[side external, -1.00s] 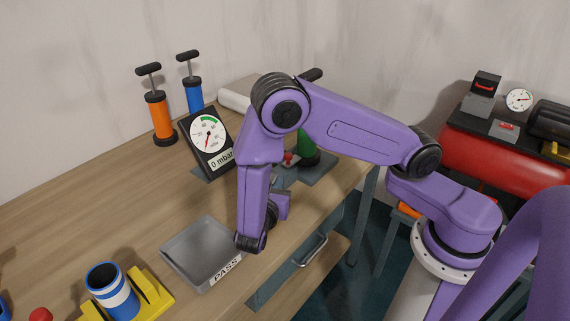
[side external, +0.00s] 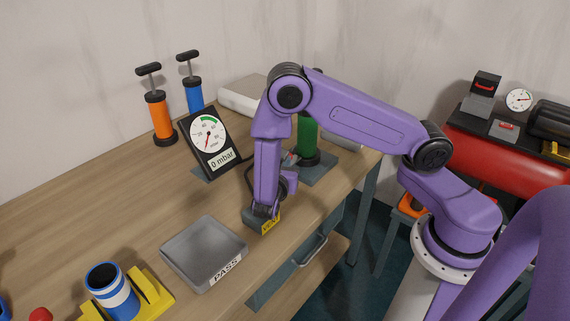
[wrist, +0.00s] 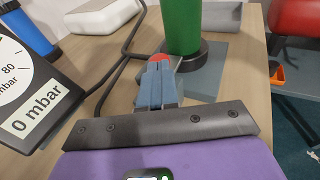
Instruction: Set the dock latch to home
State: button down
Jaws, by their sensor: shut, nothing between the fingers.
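A grey dock plate (wrist: 208,75) carries an upright green cylinder (wrist: 181,25) with a dark base. In the side external view, the cylinder (side external: 308,137) stands behind my arm. A small red part (wrist: 152,72), possibly the dock latch, shows at the fingertips beside the cylinder's base. Most of it is hidden by the fingers, so its setting and any contact are unclear. My gripper (wrist: 159,62) is shut and empty, its blue-grey fingers pointing toward the red part. In the side external view, my arm hides the fingers.
A gauge (side external: 209,140) reading 0 mbar stands left of the dock; a black hose (wrist: 112,77) runs between them. A grey PASS tray (side external: 203,252) and a yellow-labelled block (side external: 270,222) lie toward the front edge. Orange (side external: 160,118) and blue (side external: 193,93) pumps stand behind.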

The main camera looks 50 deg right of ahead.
jog(key=shift+w+d, duration=0.15)
jog(key=shift+d, duration=1.05)
jog(key=shift+a, duration=0.1)
jog(key=v, duration=1.4)
jog(key=shift+w+a+f, duration=0.1)
jog(key=shift+a+f, duration=0.05)
jog(key=shift+a, duration=0.05)
jog(key=shift+s+a, duration=0.25)
jog(key=shift+a, duration=0.05)
jog(key=s+d+r+m+g+y, duration=0.1)
jog(key=s+r+m+g+y, duration=0.1)
jog(key=s+y, duration=0.3)
jog(key=s+d+r+m+g+y, duration=0.1)
jog(key=s+r+m+y, duration=0.3)
jog(key=s, duration=0.5)
jog(key=s+d+r+m+g+y, duration=0.1)
jog(key=s+r+m+g+y, duration=0.3)
jog(key=s, duration=0.3)
jog(key=shift+s+d+r+m+y, duration=0.25)
jog(key=shift+r+m+y, duration=0.2)
jog(key=shift+y, duration=0.35)
